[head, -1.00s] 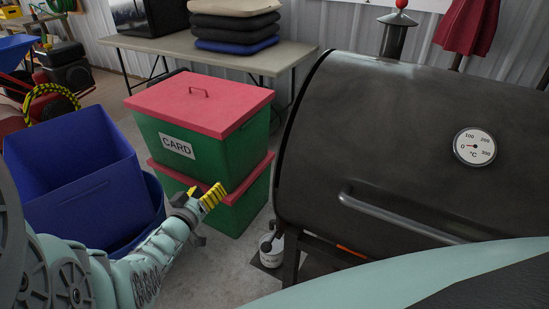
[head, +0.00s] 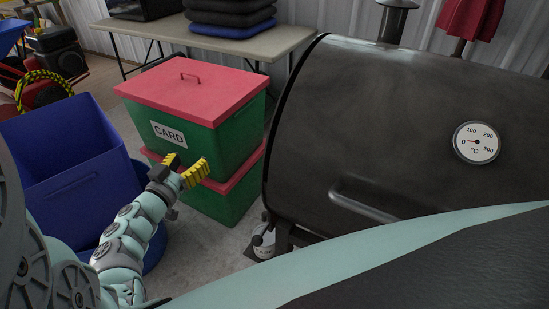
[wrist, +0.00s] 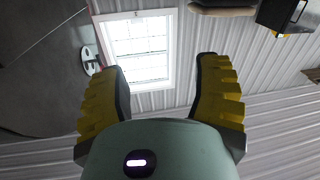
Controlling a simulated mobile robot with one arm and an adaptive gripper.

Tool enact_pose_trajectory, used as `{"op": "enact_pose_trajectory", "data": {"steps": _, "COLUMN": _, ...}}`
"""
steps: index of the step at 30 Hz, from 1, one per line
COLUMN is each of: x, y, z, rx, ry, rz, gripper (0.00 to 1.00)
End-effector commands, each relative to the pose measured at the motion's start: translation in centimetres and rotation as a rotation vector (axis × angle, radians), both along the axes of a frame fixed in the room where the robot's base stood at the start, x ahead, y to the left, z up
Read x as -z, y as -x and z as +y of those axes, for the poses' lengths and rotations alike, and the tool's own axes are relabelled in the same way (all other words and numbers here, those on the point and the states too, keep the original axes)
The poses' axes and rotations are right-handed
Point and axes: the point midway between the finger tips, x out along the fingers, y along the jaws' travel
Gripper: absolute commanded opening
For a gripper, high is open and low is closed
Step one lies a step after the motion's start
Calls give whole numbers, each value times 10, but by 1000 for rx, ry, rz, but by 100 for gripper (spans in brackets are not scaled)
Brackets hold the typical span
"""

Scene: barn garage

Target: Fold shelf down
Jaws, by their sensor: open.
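A large black barrel smoker grill (head: 390,130) with a round temperature gauge (head: 477,142) and a bar handle (head: 370,203) fills the right of the head view. No folding shelf can be made out; the grill's lower front is hidden behind my own body. My gripper (head: 184,169), with yellow ridged fingers, is left of the grill, in front of the green boxes. In the wrist view, my gripper (wrist: 162,95) has its fingers wide apart with nothing between them. Beyond them are a window and corrugated wall.
Two stacked green boxes with red lids (head: 190,85) stand left of the grill, beside blue bins (head: 70,150). A table (head: 215,42) holding folded cushions is behind. A small bucket (head: 264,240) sits by the grill leg. Some concrete floor shows between boxes and grill.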

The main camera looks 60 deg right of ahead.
Motion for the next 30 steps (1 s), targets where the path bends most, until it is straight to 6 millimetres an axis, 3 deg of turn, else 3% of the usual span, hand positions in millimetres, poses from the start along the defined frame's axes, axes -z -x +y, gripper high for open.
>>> {"op": "enact_pose_trajectory", "data": {"steps": 24, "x": 1, "y": 37, "z": 150, "rx": -6, "ry": -4, "rz": 2, "gripper": 64}}
{"op": "enact_pose_trajectory", "data": {"steps": 26, "x": -1, "y": 38, "z": 158, "rx": -7, "ry": -2, "rz": 0, "gripper": 64}}
{"op": "enact_pose_trajectory", "data": {"steps": 27, "x": -12, "y": 38, "z": 155, "rx": -4, "ry": 10, "rz": -10, "gripper": 64}}
{"op": "enact_pose_trajectory", "data": {"steps": 30, "x": -22, "y": 38, "z": 153, "rx": -5, "ry": 23, "rz": -22, "gripper": 64}}
